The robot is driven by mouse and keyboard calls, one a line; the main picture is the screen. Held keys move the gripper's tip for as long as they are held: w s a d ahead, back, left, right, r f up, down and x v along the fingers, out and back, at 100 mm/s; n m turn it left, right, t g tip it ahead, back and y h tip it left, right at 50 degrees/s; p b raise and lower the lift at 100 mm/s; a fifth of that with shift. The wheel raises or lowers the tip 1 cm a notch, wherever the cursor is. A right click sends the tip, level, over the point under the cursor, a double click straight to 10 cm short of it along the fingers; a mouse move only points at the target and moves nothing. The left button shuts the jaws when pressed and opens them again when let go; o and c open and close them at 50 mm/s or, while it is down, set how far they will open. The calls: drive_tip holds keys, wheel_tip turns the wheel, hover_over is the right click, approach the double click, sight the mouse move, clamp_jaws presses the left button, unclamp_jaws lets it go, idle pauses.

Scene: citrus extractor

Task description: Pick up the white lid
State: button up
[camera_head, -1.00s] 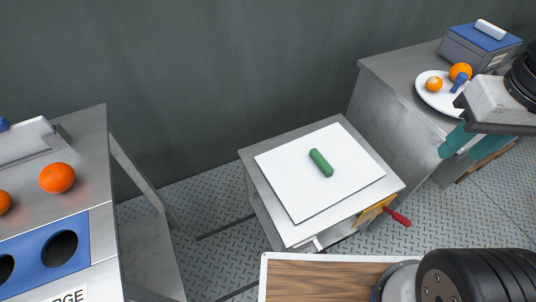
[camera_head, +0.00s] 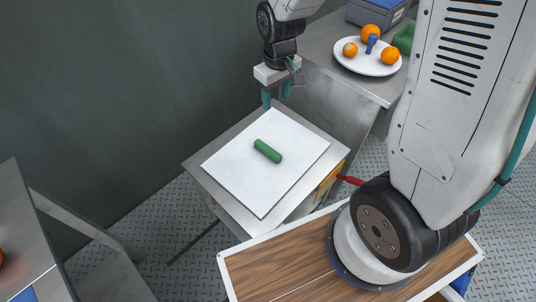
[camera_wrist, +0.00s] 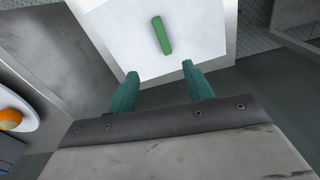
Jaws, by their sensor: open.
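The white lid (camera_head: 235,170) is a flat square plate with a green cylindrical handle (camera_head: 267,151) near its middle. It lies on a small metal table (camera_head: 205,187). My gripper (camera_head: 276,99) has teal fingers and hangs above the far edge of the lid, apart from the handle. In the wrist view my gripper (camera_wrist: 158,78) is open and empty. The white lid (camera_wrist: 200,45) and the green handle (camera_wrist: 161,36) show beyond the fingertips there.
A metal counter (camera_head: 325,62) at the back right holds a white plate (camera_head: 349,66) with several oranges. A red handle (camera_head: 350,180) sticks out from the small table's right side. Another metal table (camera_head: 25,225) is at the left. The lid's surface around the handle is clear.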

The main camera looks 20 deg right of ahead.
wheel_tip(320, 180, down, 9)
drive_tip(key=w, duration=0.2)
drive_tip(key=n, duration=0.2)
hover_over(267, 148)
drive_tip(key=f, duration=1.1)
drive_tip(key=shift+s+f, duration=0.2)
drive_tip(key=f, duration=0.5)
drive_tip(key=shift+w+d+f, duration=0.15)
drive_tip(key=shift+w+f, duration=0.05)
drive_tip(key=shift+f, duration=0.15)
drive_tip(key=shift+c, duration=0.3)
clamp_jaws()
